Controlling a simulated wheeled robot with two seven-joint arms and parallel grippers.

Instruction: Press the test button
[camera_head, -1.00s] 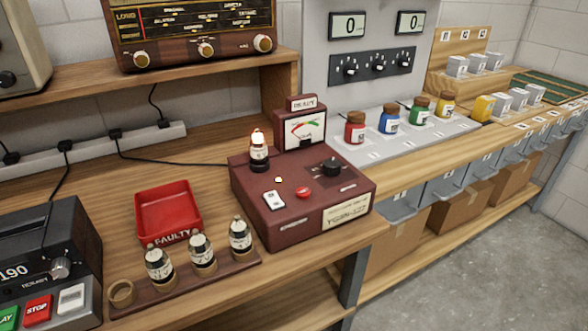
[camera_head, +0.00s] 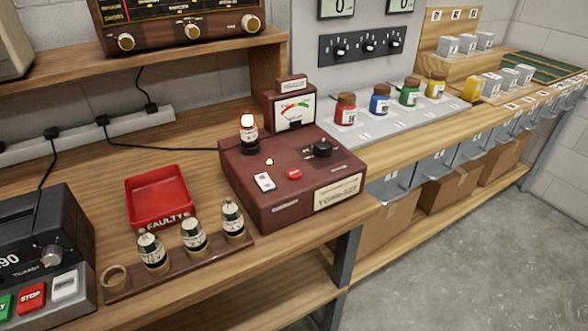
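The maroon tube tester (camera_head: 290,195) stands on the wooden bench. On its top are a round red button (camera_head: 294,173), a white rocker switch (camera_head: 264,182), a black knob (camera_head: 322,148) and a small glowing orange lamp (camera_head: 269,161). A tube (camera_head: 249,133) stands upright in the tester's socket, its top glowing orange. A dial meter (camera_head: 294,107) rises at the back of the tester. Neither of my grippers is in view, and nothing covers the red button.
A red FAULTY tray (camera_head: 158,222), which looks empty, and a rack (camera_head: 180,265) with three tubes and one empty holder stand left of the tester. A black device (camera_head: 45,250) with buttons is at far left. Coloured jars (camera_head: 380,99) stand at right.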

